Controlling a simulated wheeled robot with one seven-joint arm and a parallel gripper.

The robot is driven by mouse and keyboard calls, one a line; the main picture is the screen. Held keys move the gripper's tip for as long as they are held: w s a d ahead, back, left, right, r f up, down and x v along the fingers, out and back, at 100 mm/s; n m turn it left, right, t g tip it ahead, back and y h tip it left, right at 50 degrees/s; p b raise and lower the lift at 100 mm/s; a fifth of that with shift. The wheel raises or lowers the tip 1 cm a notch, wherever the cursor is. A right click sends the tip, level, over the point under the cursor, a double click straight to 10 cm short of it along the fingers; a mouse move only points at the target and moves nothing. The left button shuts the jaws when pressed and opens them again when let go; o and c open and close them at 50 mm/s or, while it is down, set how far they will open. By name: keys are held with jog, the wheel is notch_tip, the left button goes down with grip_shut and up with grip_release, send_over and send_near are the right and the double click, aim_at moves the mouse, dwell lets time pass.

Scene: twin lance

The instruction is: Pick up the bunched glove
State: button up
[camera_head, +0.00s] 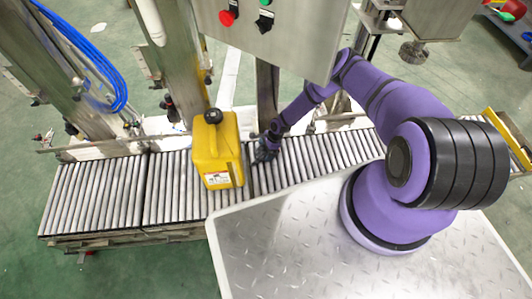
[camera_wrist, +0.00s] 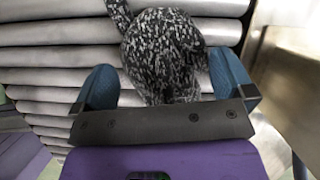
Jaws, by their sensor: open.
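The bunched glove (camera_wrist: 165,50) is a speckled black-and-grey lump lying on the metal rollers in the wrist view. My gripper (camera_wrist: 165,85) is open, with one blue finger on each side of the glove. The lower part of the glove lies between the fingers and reaches close to the dark palm bar. I cannot tell whether either finger touches it. In the head view my gripper (camera_head: 264,153) is low over the conveyor, just right of the yellow canister, and the glove cannot be made out there.
The yellow canister (camera_head: 214,150) stands upright on the roller conveyor (camera_head: 110,195), close to the left of my gripper. A control box (camera_head: 275,30) with red and green buttons hangs above the arm. Metal posts and blue hoses (camera_head: 95,60) stand behind. Rollers to the right are clear.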

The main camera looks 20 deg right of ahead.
jog(key=c, duration=0.6)
jog(key=shift+r, duration=0.15)
